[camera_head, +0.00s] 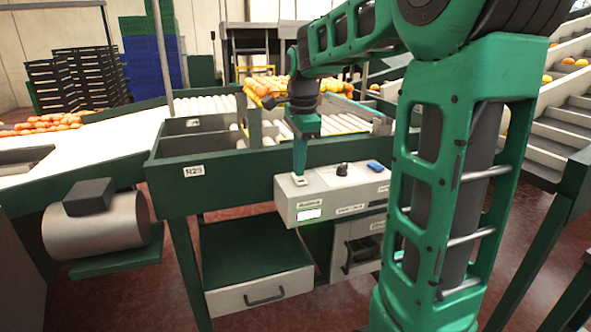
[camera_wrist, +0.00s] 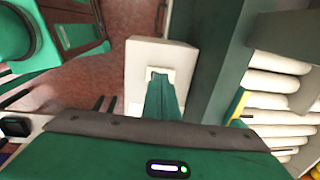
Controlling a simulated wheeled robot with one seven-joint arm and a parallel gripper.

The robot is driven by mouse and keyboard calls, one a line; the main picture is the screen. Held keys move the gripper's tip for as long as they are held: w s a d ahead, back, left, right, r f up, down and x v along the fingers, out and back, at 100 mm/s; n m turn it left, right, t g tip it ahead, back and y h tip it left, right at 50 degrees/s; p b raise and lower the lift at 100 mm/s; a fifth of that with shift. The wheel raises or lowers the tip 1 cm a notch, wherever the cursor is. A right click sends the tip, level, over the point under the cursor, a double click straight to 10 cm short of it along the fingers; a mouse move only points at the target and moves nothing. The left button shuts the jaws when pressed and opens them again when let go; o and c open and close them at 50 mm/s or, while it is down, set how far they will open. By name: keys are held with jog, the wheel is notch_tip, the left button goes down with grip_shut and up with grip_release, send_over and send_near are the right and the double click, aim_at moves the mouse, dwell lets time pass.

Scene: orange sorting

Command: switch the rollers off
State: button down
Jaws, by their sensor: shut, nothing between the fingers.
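A pale control box (camera_head: 330,198) is mounted on the front of the green conveyor frame in the head view. In the wrist view, the shut fingers (camera_wrist: 160,88) cover most of this plate on the box (camera_wrist: 150,53). I cannot tell whether they touch it. White rollers (camera_head: 208,105) lie behind the box.
Oranges (camera_head: 265,84) lie on the line behind the rollers. A drawer unit (camera_head: 255,275) stands below the box, and a metal motor (camera_head: 95,222) is at the left. My arm hides part of the right side. Stepped conveyors (camera_head: 540,125) rise at the right.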

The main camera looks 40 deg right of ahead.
aim_at(300, 180)
notch_tip(300, 180, up, 13)
jog(key=s, duration=0.1)
jog(key=shift+s+a+f, duration=0.2)
jog(key=shift+s+a, duration=0.1)
jog(key=shift+w+d+r, duration=0.1)
jog(key=shift+w+d, duration=0.15)
jog(key=shift+w, duration=0.4)
jog(key=f, duration=0.4)
jog(key=w+f, duration=0.1)
jog(key=f, duration=0.9)
jog(key=shift+w+d, duration=0.3)
jog(key=shift+w, duration=0.1)
